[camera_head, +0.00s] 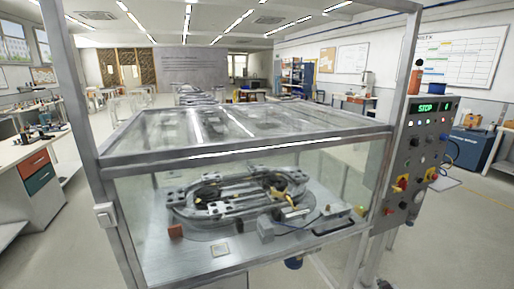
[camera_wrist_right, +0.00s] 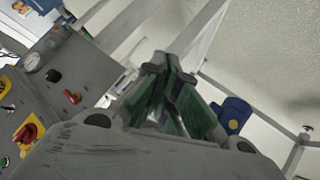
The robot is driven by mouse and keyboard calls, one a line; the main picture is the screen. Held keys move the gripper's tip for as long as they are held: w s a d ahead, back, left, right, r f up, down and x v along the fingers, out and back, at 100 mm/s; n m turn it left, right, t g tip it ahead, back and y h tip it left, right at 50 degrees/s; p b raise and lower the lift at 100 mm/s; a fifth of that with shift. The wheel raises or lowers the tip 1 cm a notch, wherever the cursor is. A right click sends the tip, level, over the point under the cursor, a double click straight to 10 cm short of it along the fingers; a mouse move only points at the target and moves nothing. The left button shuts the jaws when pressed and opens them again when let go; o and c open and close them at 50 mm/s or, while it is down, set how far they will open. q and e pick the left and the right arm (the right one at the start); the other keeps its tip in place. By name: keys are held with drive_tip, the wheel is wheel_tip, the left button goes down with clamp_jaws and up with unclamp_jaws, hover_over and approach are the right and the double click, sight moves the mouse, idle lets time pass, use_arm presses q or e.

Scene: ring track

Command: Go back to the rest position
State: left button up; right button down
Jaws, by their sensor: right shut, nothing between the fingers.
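My right gripper (camera_wrist_right: 167,62) shows in the right wrist view, with its two green-padded fingers meeting at the tips. It is shut and empty. The grey control panel (camera_wrist_right: 62,95) with a red knob and a gauge is to its left in that view. In the head view the control panel (camera_head: 418,150) stands at the right of the glass case and its display reads STOP. Neither gripper can be made out in the head view. My left gripper is in no view.
A metal-framed glass case (camera_head: 240,152) fills the middle of the head view, with an oval ring track (camera_head: 187,216) inside. A workbench (camera_head: 22,155) stands at the left. Open floor shows on both sides. A blue object (camera_wrist_right: 233,115) is right of my right gripper.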

drive_tip(key=s+a+f+g+y, duration=0.15)
drive_tip(key=s+a+f, duration=0.25)
drive_tip(key=s+f, duration=0.45)
drive_tip(key=s+a+f+g, duration=0.2)
drive_tip(key=s+a+f, duration=0.3)
drive_tip(key=s+f, duration=0.4)
drive_tip(key=s+a+f+g, duration=0.2)
drive_tip(key=s+a+f, duration=0.2)
drive_tip(key=s+f, duration=0.5)
drive_tip(key=s+a+f+g, duration=0.1)
drive_tip(key=s+a, duration=0.3)
drive_tip(key=s, duration=0.7)
drive_tip(key=s+a+f+g+y, duration=0.1)
drive_tip(key=s+a+f, duration=0.3)
drive_tip(key=s, duration=0.6)
drive_tip(key=s+a+f+g, duration=0.2)
drive_tip(key=s+a, duration=0.2)
drive_tip(key=s, duration=0.7)
drive_tip(key=shift+s+a+f+y, duration=0.2)
drive_tip(key=shift+s+a+y, duration=0.05)
drive_tip(key=shift+s+y, duration=0.1)
